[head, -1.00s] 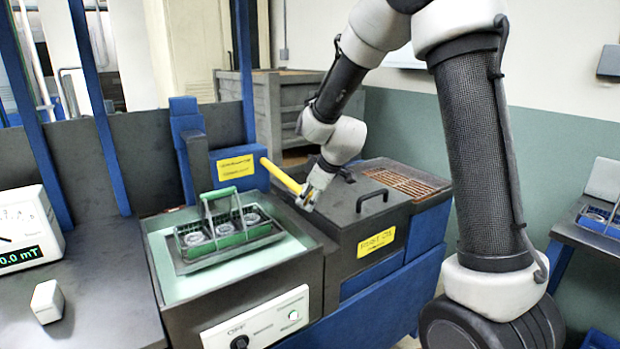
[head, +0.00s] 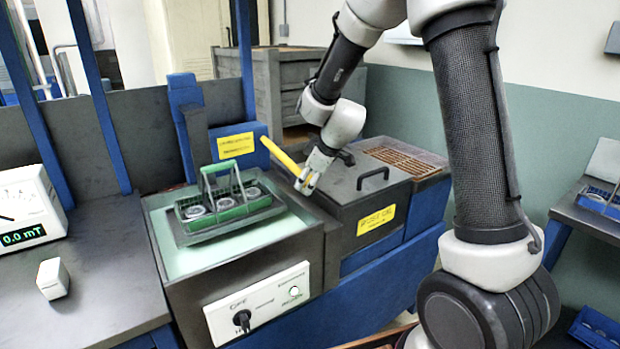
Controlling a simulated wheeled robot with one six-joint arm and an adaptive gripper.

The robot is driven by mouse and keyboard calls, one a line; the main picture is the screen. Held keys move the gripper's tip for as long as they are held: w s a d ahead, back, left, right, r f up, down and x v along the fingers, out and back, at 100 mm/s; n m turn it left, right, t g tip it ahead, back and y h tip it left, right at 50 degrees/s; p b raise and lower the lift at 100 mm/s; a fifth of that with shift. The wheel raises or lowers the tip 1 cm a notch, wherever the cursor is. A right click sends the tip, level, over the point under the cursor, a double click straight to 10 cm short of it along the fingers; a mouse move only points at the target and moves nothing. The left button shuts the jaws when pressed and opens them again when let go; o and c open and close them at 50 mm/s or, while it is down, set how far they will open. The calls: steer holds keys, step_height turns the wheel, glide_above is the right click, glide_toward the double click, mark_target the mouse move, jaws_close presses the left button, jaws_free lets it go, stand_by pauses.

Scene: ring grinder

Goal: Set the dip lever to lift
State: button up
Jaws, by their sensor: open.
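The dip lever appears to be the yellow bar (head: 279,155), which slopes down to the right from a blue housing (head: 236,146) behind the tank. My gripper (head: 304,188) is at the lever's lower right end, with its fingers open and pointing down. The fingers overlap the lever's end, and I cannot tell whether they touch it or straddle it. A green basket (head: 245,210) with an upright handle holds several round silver parts. It sits on a dark plate over the pale green tank (head: 163,230).
A dark lidded box (head: 345,187) with a handle and yellow label stands right of the tank, close to my gripper. A white control panel (head: 262,308) with a black knob is on the tank front. A meter (head: 25,205) and white block (head: 52,278) stand left.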

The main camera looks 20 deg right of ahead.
steer(key=shift+r, duration=0.1)
steer(key=v, duration=1.1)
steer(key=shift+s+r, duration=0.3)
